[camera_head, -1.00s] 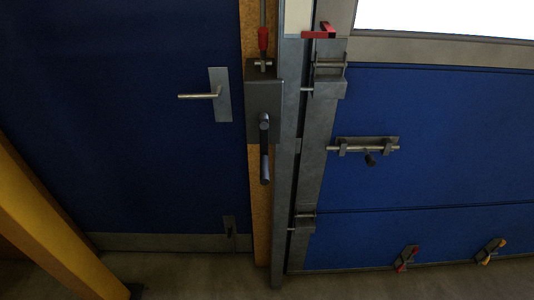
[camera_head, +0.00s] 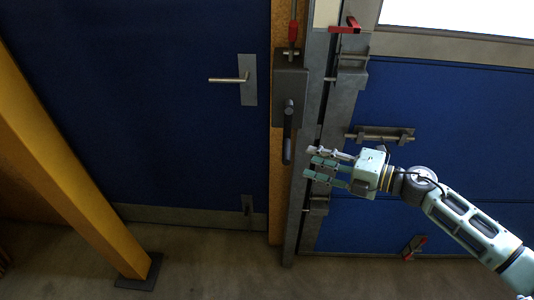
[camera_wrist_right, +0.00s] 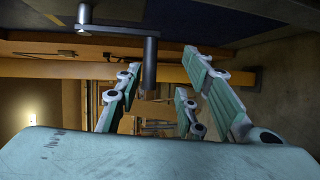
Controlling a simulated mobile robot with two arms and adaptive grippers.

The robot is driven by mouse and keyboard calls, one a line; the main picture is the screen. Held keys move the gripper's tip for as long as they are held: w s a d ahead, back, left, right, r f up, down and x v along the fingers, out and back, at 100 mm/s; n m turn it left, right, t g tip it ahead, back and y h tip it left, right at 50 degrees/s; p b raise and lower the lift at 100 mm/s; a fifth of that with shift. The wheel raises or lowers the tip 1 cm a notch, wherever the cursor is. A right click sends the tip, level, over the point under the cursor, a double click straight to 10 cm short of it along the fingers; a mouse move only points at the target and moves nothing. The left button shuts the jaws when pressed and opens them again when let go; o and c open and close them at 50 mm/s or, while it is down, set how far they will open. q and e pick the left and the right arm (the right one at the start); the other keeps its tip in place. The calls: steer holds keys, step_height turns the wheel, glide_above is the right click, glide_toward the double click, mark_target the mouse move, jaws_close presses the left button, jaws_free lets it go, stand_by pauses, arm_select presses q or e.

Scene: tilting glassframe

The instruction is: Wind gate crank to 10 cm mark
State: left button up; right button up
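The gate crank (camera_head: 289,118) has a dark handle that hangs down from a grey box (camera_head: 291,84) on the post between the blue door and the blue gate. In the right wrist view the crank's grey arm and dark grip (camera_wrist_right: 150,62) show ahead of the fingers. My right gripper (camera_head: 312,162) is open and empty, just right of the handle's lower end and apart from it. Its spread fingers also show in the right wrist view (camera_wrist_right: 165,85). The gate (camera_head: 440,125) is at the right. I cannot make out a 10 cm mark. My left gripper is not in view.
A blue door (camera_head: 150,110) with a lever handle (camera_head: 230,80) is left of the crank. A yellow slanted post (camera_head: 65,165) stands at the left. A bolt (camera_head: 380,136) and a red lever (camera_head: 346,26) stick out on the gate side.

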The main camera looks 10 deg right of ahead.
mark_target(289, 153)
steer(key=shift+n+g+y, duration=0.3)
steer(key=shift+n+g, duration=0.2)
steer(key=shift+n, duration=0.2)
steer(key=w+a+p, duration=0.1)
steer(key=a, duration=0.1)
steer(key=w+a, duration=0.1)
steer(key=a, duration=0.1)
steer(key=w+a+p, duration=0.1)
steer(key=a, duration=0.1)
steer(key=shift+w+a+r+p, duration=0.2)
steer(key=shift+a+r+p, duration=0.1)
steer(key=shift+a, duration=0.1)
steer(key=shift+w+a+f, duration=0.2)
steer(key=shift+w+a, duration=0.05)
steer(key=shift+a, duration=0.15)
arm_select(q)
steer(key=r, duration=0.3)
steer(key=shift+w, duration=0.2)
arm_select(e)
steer(key=shift+f, duration=0.1)
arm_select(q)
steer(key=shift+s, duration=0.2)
arm_select(e)
jaws_close()
